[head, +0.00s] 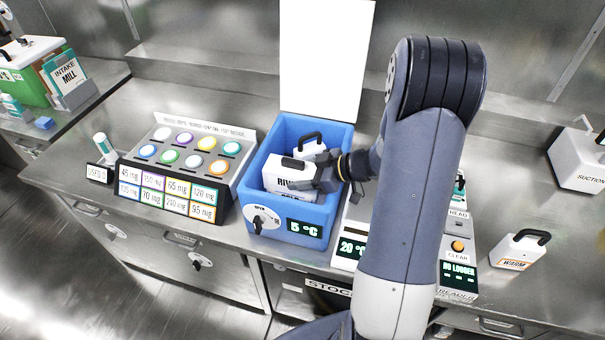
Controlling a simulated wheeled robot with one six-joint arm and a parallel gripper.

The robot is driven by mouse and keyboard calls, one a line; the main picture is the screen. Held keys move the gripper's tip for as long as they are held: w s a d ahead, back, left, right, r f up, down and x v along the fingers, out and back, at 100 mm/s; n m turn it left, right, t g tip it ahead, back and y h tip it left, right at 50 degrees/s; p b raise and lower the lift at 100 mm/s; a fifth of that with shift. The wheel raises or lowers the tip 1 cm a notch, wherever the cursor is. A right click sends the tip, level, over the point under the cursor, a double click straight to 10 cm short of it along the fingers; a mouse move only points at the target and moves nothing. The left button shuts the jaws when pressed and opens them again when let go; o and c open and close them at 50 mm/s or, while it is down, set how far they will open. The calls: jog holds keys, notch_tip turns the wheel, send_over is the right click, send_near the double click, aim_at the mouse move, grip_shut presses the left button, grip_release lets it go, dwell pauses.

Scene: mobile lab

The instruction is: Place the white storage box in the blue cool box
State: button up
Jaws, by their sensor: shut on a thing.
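The blue cool box (347,140) stands open on the steel counter, its white lid (325,55) raised at the back and its display reading 5 °C. A white storage box (284,176) with a black handle and partly hidden lettering is inside the cool box opening, toward the front. My gripper (322,172) reaches in from the right and is shut on this box at its right side; the fingers hide part of it. I cannot tell whether its underside touches the floor. Another white box (312,147) with a black handle sits behind it.
A panel of coloured round pads (190,158) stands close left of the cool box. A reader device (457,262) stands to the right, partly behind my arm. A white box labelled WARM (518,250) stands farther right, with clear counter around it.

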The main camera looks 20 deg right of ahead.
jog(key=shift+s+f, duration=0.2)
jog(key=shift+f, duration=0.35)
jog(key=o, duration=1.2)
jog(key=shift+s+f, duration=0.1)
jog(key=shift+f, duration=0.05)
jog(key=shift+r, duration=0.2)
jog(key=v, duration=0.8)
jog(key=w+r+v, duration=0.1)
jog(key=v, duration=0.3)
jog(key=shift+s+r, duration=0.15)
jog(key=shift+r, duration=0.05)
